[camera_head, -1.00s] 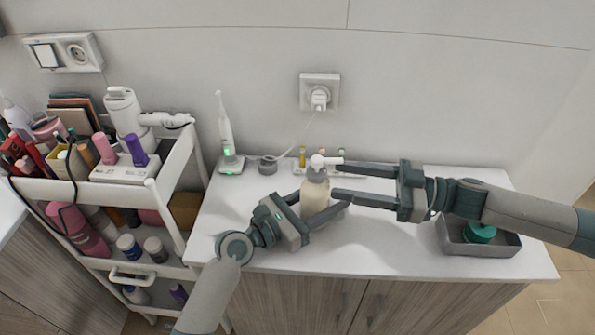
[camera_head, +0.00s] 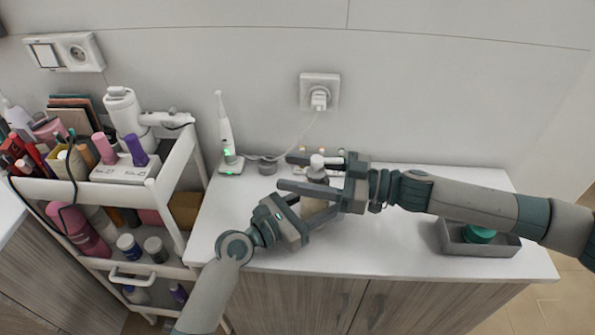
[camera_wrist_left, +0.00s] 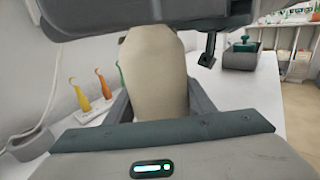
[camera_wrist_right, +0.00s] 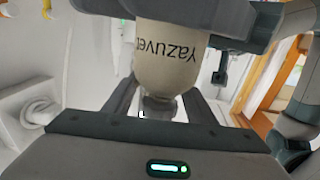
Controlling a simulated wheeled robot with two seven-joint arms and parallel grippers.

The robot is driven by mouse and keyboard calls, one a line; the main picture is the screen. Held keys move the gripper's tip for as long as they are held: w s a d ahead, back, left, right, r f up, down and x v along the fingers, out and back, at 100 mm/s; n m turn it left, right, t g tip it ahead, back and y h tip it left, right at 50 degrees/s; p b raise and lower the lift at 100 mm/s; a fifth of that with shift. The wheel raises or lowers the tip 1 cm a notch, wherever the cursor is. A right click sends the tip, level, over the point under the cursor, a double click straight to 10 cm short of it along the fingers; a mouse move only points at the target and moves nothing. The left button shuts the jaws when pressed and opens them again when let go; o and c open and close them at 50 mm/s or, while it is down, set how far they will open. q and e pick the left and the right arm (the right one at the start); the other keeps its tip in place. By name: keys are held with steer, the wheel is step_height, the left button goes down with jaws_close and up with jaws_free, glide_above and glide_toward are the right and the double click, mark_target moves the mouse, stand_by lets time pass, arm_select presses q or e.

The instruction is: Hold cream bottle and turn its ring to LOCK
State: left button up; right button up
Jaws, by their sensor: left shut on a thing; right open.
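The cream bottle stands upright on the white counter (camera_head: 400,240), its pump head (camera_head: 317,163) showing above my grippers. My left gripper (camera_head: 325,212) is shut on the bottle's body, which fills the middle of the left wrist view (camera_wrist_left: 155,75). My right gripper (camera_head: 290,174) is open, its fingers reaching to either side of the bottle's upper part, below the pump head. In the right wrist view the bottle's lettered body (camera_wrist_right: 168,68) shows upside down, with its narrow neck between the fingers. The ring's marks cannot be read.
A grey tray (camera_head: 452,240) with a teal-lidded jar (camera_head: 480,232) is at the right. An electric toothbrush (camera_head: 226,135) stands at the back left. A loaded cart (camera_head: 150,190) stands left; the counter's front is clear.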

mark_target(313, 179)
steer(key=c, duration=1.1)
steer(key=shift+o, duration=0.2)
steer(key=shift+s+n+g, duration=0.1)
steer(key=shift+n+g, duration=0.4)
steer(key=shift+g, duration=0.3)
steer(key=shift+s+d+n+g+h, duration=0.35)
steer(key=shift+s+n+g+h, duration=0.25)
steer(key=shift+n+g+h, duration=1.4)
steer(key=shift+s+d+n+g+h, duration=0.3)
steer(key=shift+s+n+g+h, duration=0.55)
steer(key=shift+n+g, duration=2.1)
steer(key=shift+s+d+n+g+h, duration=0.4)
steer(key=shift+n+g+h, duration=1.15)
steer(key=shift+g, duration=1.9)
steer(key=shift+h, duration=0.3)
